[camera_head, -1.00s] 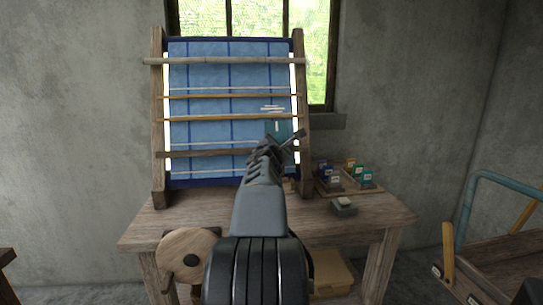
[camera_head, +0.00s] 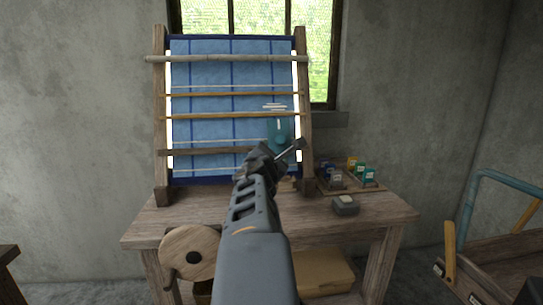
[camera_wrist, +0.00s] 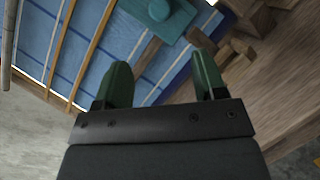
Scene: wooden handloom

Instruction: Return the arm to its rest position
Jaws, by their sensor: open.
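My gripper (camera_head: 281,151) is in front of the lower right part of the loom in the head view, seen from behind along my arm. In the wrist view its two green fingers stand apart with nothing between them, so the gripper (camera_wrist: 163,78) is open and empty. Beyond the fingers are the blue cloth (camera_wrist: 105,62) and a teal piece (camera_wrist: 160,12). The teal piece (camera_head: 279,128) also shows on the loom's lower right in the head view. My arm hides part of the loom's lower edge and the table.
The wooden loom (camera_head: 160,110) stands on a wooden table (camera_head: 320,215). Small coloured boxes (camera_head: 360,171) in a tray and a grey block (camera_head: 345,205) are at the right. A round wooden disc (camera_head: 188,252) is at the table's front left. A wooden cart (camera_head: 500,265) stands far right.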

